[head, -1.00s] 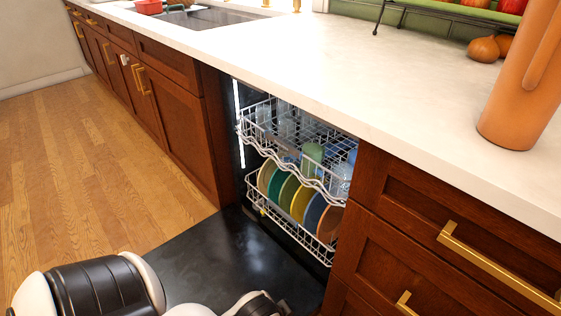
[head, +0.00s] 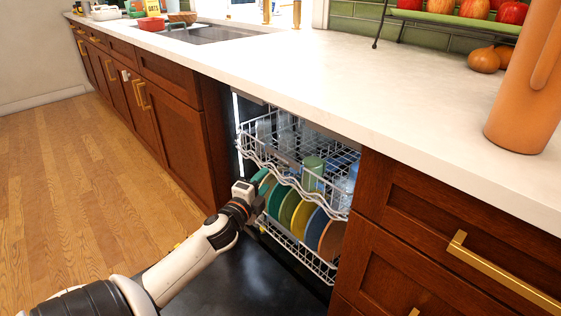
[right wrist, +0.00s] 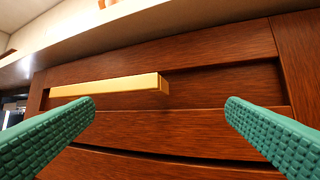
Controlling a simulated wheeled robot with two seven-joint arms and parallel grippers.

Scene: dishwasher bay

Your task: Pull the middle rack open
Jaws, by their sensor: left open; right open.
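The middle rack (head: 275,171) is a white wire rack with a wavy front edge, inside the open dishwasher. It holds a green cup (head: 313,172) and several clear glasses. My left gripper (head: 262,180) is open, with its teal fingers at the left part of the rack's front edge; I cannot tell whether they touch the wire. My right gripper (right wrist: 160,118) is open and empty in the right wrist view, its two teal fingers wide apart in front of a wooden drawer with a gold handle (right wrist: 110,86). It is out of the head view.
The lower rack (head: 300,249) holds several colored plates close under the middle rack. The black dishwasher door (head: 235,280) lies open below my left arm. The white countertop (head: 340,80) overhangs above. Wooden drawers (head: 440,230) stand to the right.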

